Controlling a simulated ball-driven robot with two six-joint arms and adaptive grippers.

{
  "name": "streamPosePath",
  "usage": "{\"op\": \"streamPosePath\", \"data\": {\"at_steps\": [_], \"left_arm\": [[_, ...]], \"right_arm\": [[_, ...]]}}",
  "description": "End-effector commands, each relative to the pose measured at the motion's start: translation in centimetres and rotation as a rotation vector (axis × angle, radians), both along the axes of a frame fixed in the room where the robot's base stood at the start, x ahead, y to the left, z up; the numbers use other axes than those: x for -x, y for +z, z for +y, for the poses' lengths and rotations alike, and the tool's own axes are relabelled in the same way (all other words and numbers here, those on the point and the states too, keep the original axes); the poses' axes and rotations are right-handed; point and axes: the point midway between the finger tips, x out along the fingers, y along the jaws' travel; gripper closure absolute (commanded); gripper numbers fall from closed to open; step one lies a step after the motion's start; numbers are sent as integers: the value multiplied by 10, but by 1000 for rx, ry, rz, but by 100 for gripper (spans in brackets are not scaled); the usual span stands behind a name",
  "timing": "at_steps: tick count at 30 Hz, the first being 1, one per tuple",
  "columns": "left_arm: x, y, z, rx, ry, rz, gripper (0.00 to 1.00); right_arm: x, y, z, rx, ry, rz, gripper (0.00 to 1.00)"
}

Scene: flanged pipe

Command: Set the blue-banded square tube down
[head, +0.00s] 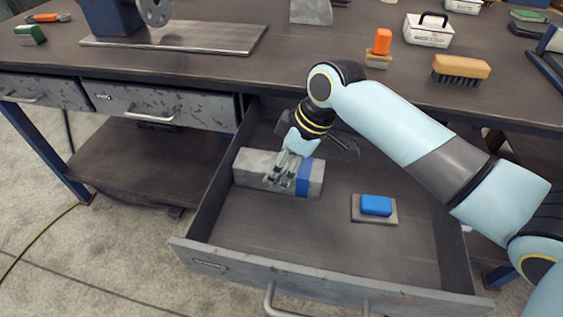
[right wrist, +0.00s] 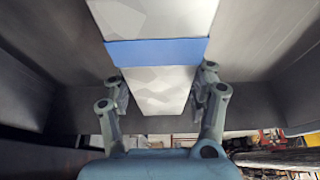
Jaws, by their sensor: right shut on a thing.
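The blue-banded square tube (head: 255,168) is a grey block-like tube with a blue band near its right end. It lies level inside the open drawer (head: 225,232), toward the drawer's back left. My right gripper (head: 284,181) reaches down from above and is shut on the tube, just left of the band. In the right wrist view the tube (right wrist: 155,88) runs between the two fingers of the gripper (right wrist: 160,95). I cannot tell whether the tube's underside touches the drawer floor. My left gripper is not in view.
A blue block on a grey base (head: 376,206) sits in the drawer to the right of the tube. The drawer floor in front is clear. On the workbench (head: 210,62) stand a brush (head: 461,68), an orange-topped piece (head: 381,45) and a white box (head: 428,30).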

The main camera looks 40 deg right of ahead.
Motion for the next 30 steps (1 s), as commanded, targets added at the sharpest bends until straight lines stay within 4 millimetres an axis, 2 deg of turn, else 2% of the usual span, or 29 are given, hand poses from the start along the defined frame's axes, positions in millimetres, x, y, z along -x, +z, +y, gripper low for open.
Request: {"op": "streamPosePath", "data": {"at_steps": [2, 3, 9, 16, 20, 23, 30], "left_arm": [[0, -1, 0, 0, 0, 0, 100], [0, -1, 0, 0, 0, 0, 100], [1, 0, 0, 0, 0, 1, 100], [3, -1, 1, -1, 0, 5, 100], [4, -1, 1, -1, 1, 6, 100], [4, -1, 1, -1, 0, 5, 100], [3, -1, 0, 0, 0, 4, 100]], "right_arm": [[-1, -1, 0, 0, 1, -2, 99], [-1, -1, 0, 0, 1, -2, 40], [0, -1, 0, 0, 1, -1, 16], [1, -2, 0, 0, 0, 1, 16], [2, 6, -3, 1, 1, -1, 16], [7, 20, -7, 4, 1, -3, 16], [22, 71, -21, 6, 2, -4, 16]]}}
